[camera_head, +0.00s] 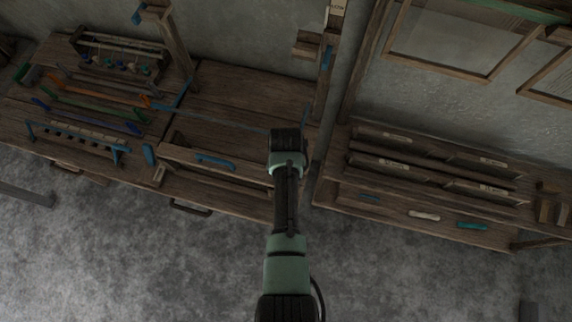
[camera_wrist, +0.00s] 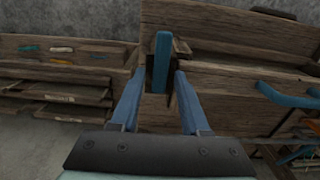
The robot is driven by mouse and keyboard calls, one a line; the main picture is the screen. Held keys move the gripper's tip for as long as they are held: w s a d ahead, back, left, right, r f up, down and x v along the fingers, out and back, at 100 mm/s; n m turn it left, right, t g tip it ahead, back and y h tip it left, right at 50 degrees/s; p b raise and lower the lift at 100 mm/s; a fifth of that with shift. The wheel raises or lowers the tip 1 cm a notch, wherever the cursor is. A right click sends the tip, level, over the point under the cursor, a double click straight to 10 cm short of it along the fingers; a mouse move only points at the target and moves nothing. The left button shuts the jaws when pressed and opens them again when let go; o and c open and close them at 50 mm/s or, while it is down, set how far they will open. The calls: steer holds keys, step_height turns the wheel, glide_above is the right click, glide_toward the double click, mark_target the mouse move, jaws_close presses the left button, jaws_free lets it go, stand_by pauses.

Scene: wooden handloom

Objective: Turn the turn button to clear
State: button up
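The turn button appears to be the upright blue bar (camera_wrist: 162,62) on a wooden block in the wrist view. It stands vertical, with its lower end between my fingertips. My gripper (camera_wrist: 159,73) is open, with one blue-grey finger on each side of the bar and a gap visible on both sides. I cannot tell how deep the fingers reach past the bar. In the head view my gripper's body (camera_head: 287,142) is over the right end of the wooden bench; its fingers and the bar cannot be made out there.
A blue handle (camera_wrist: 289,95) is on the wooden front to the right in the wrist view. In the head view, tools lie on the left bench (camera_head: 230,95), and a slotted rack (camera_head: 430,165) stands on the right one. A post with a blue piece (camera_head: 327,57) rises behind my gripper.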

stand_by(0.3)
step_height(320, 180, up, 13)
steer(key=shift+b, duration=0.85)
